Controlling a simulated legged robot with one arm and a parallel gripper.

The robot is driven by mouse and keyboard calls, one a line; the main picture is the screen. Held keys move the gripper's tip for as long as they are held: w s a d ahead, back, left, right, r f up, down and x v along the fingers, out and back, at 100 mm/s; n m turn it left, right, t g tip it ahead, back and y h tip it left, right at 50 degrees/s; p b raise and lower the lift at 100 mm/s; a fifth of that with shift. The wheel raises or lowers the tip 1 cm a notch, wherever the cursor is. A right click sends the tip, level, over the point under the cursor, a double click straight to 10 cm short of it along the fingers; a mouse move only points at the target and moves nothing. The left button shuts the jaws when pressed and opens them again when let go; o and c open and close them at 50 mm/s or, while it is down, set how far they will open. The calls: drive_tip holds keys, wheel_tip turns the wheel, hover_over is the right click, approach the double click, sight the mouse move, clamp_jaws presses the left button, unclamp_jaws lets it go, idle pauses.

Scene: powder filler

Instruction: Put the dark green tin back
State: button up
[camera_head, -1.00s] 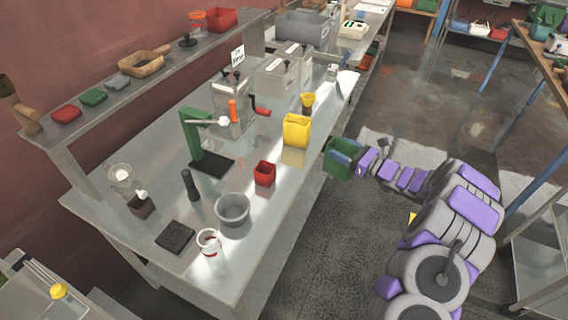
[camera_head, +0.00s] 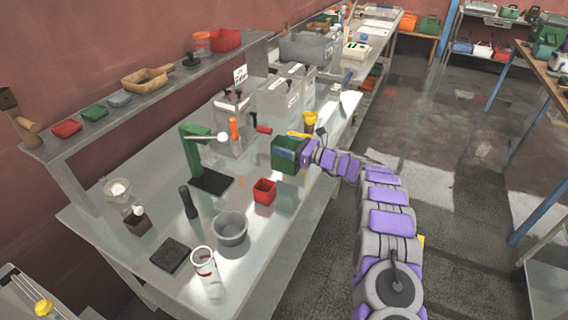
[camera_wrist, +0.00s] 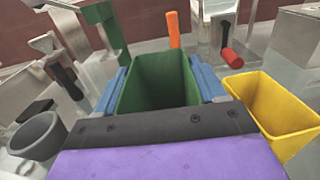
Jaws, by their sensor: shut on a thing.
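The dark green tin (camera_head: 286,158) is an open-topped square container held over the steel bench, behind the small red tin. Its open inside faces up in the wrist view (camera_wrist: 160,82). My gripper (camera_head: 302,153) is shut on it, with blue fingers on the tin's two sides in the wrist view (camera_wrist: 161,88). Whether the tin's base touches the bench is unclear. The yellow tin (camera_wrist: 272,108) stands just right of the green tin in the wrist view. In the head view it is mostly hidden behind the green tin and my gripper.
A red tin (camera_head: 264,191), a grey bowl (camera_head: 230,228) and a white cup (camera_head: 204,263) stand near the bench's front. A green stand (camera_head: 196,155) is left of the held tin. Hoppers with a red-handled crank (camera_head: 264,129) stand behind. Bench surface (camera_head: 284,196) shows bare beside the red tin.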

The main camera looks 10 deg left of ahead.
drive_tip(key=shift+d+f, duration=0.15)
drive_tip(key=shift+f, duration=0.4)
drive_tip(key=shift+d+f, duration=0.15)
drive_tip(key=shift+f, duration=0.35)
drive_tip(key=a+f, duration=0.1)
drive_tip(key=a+f+b, duration=0.1)
drive_tip(key=f, duration=0.1)
drive_tip(key=shift+a+f, duration=0.1)
drive_tip(key=shift+f, duration=0.2)
drive_tip(key=o, duration=1)
drive_tip(key=shift+d+r, duration=0.1)
drive_tip(key=shift+d, duration=0.2)
drive_tip(key=o, duration=0.5)
drive_tip(key=shift+d+r, duration=0.1)
drive_tip(key=shift+d, duration=0.5)
drive_tip(key=shift+c, duration=0.2)
drive_tip(key=shift+a, duration=0.5)
drive_tip(key=p+v, duration=0.2)
drive_tip(key=v, duration=0.9)
drive_tip(key=shift+s+d, duration=0.15)
drive_tip(key=shift+d, duration=0.25)
